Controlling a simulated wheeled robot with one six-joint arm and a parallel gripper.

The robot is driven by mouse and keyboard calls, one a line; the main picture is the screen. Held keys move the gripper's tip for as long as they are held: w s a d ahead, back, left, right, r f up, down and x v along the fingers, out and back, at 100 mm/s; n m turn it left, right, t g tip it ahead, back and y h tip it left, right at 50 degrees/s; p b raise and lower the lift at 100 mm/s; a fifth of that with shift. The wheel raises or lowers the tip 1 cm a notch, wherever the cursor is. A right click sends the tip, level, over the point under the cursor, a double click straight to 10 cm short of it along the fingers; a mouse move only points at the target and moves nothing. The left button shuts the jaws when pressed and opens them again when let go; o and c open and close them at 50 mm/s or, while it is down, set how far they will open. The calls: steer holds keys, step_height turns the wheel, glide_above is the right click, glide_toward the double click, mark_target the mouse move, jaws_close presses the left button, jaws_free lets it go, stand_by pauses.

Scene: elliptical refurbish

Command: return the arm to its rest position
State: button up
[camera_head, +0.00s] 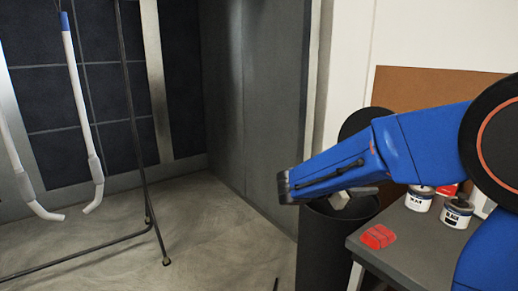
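My blue arm reaches in from the right in the head view, its forearm sloping down to the left. It ends above a dark cylindrical bin (335,245). A small grey part that looks like my gripper (342,200) shows just under the forearm, in front of the bin's opening. The forearm covers most of it, so its fingers and anything between them cannot be made out.
A grey table (415,250) at the lower right carries a red object (378,237) and two paint cans (457,212). White tubes (80,110) hang from a dark metal rack (135,120) at left. Open floor (225,235) lies between.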

steer(key=s+d+m+g+y, duration=0.1)
steer(key=s, duration=0.2)
steer(key=s+d+f+m+y, duration=0.1)
steer(key=s+d, duration=0.1)
steer(key=s, duration=0.1)
steer(key=s+d+f+m+g+y, duration=0.1)
steer(key=s+d+m, duration=0.1)
steer(key=s, duration=0.1)
steer(key=shift+s+f+g, duration=0.1)
steer(key=shift+f+g, duration=0.15)
steer(key=shift+g, duration=0.05)
steer(key=s+f+m+y, duration=0.1)
steer(key=s, duration=0.2)
steer(key=s+f+m+y, duration=0.1)
steer(key=s+m, duration=0.1)
steer(key=s, duration=0.1)
steer(key=s+f+m+g+y, duration=0.1)
steer(key=s+f+y, duration=0.1)
steer(key=s, duration=0.1)
steer(key=shift+s+d+m, duration=0.3)
steer(key=shift+s+m, duration=0.1)
steer(key=s+a+f+m+t+y, duration=0.3)
steer(key=s+a+m+y, duration=0.5)
steer(key=s, duration=0.3)
steer(key=shift+s+a+f+m, duration=0.3)
steer(key=shift+a+m, duration=0.25)
steer(key=shift+m, duration=0.25)
